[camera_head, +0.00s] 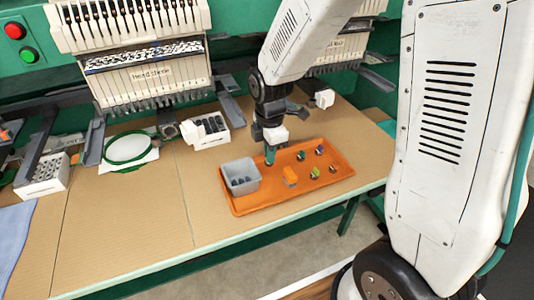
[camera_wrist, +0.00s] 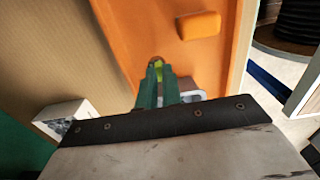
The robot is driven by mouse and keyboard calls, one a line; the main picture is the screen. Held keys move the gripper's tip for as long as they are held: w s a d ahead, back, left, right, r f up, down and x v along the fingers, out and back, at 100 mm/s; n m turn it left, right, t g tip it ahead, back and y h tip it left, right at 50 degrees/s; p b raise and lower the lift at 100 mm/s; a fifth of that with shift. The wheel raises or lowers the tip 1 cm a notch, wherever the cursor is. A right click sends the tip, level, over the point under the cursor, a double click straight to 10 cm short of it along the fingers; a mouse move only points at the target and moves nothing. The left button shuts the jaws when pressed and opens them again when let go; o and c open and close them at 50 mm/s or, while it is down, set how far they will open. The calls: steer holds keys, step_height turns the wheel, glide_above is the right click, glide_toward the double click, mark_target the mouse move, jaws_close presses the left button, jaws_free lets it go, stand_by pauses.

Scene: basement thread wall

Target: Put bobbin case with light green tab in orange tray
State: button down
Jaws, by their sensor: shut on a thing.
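The orange tray (camera_head: 268,200) lies on the table at centre right in the head view; it also fills the middle of the wrist view (camera_wrist: 192,60). My gripper (camera_head: 270,156) points down at the tray's back left part. In the wrist view its teal fingers (camera_wrist: 157,72) are shut on the bobbin case with light green tab (camera_wrist: 158,64). Only a little of the case shows between the fingertips; the rest is hidden. I cannot tell whether it touches the tray floor.
A grey bin (camera_head: 240,177) with dark things inside stands at the tray's left end. An orange block (camera_head: 290,175) and several small cases with coloured tabs, one purple (camera_head: 319,150), are in the tray. Embroidery machine heads (camera_head: 150,75) stand behind.

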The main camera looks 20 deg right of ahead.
steer(key=shift+w+d, duration=0.25)
steer(key=shift+w, duration=0.05)
steer(key=f, duration=0.3)
steer(key=shift+w+f, duration=0.25)
steer(key=shift+w, duration=0.05)
steer(key=shift+d+f, duration=0.1)
steer(key=shift+f, duration=0.05)
steer(key=c, duration=1.6)
jaws_free()
steer(key=shift+o, duration=0.2)
